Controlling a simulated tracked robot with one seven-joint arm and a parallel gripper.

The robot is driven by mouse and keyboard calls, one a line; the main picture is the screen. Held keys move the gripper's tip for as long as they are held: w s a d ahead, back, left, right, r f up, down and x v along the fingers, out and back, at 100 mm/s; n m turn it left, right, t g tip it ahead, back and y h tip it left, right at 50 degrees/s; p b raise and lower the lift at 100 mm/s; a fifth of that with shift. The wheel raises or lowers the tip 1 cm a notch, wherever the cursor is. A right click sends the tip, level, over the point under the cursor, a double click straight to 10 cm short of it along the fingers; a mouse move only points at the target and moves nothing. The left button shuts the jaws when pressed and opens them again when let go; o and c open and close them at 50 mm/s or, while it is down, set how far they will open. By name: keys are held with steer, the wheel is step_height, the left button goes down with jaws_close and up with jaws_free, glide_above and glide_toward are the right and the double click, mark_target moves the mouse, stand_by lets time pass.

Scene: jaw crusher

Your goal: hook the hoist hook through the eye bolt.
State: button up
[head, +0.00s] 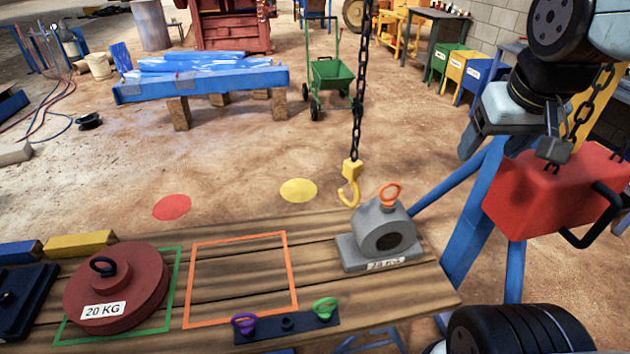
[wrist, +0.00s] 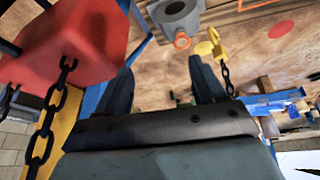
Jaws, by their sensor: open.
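The yellow hoist hook (head: 349,185) hangs empty on a black chain (head: 359,95), just left of the orange eye bolt (head: 389,193). The eye bolt stands on top of a grey bearing housing (head: 384,238) at the bench's right end. Hook and eye bolt appear apart. In the wrist view the hook (wrist: 209,47) is beside the eye bolt (wrist: 182,41), beyond my fingers. My gripper (head: 512,146) is at upper right in the head view, well away from the hook. Its two fingers are spread and empty in the wrist view (wrist: 162,80).
A red box (head: 545,190) with a black handle and a chain (head: 592,105) is close to my gripper. The wooden bench bears a 20 KG red disc (head: 115,288), an empty orange outline (head: 240,275) and a rack with purple (head: 244,323) and green (head: 325,308) eye bolts.

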steer(key=w+f+n+g+h, duration=0.1)
steer(key=f+n, duration=0.1)
steer(key=w+a+f+n+g+h, duration=0.1)
steer(key=w+f+n+g, duration=0.1)
steer(key=w+a+f+n+g+h, duration=0.1)
steer(key=w+f+n+h, duration=0.1)
steer(key=shift+w+a+f, duration=0.1)
steer(key=shift+a, duration=0.15)
steer(key=n+t+h, duration=0.9)
steer(key=n+t, duration=0.3)
steer(key=n, duration=0.7)
glide_toward(347, 170)
steer(key=x, duration=1.2)
jaws_close()
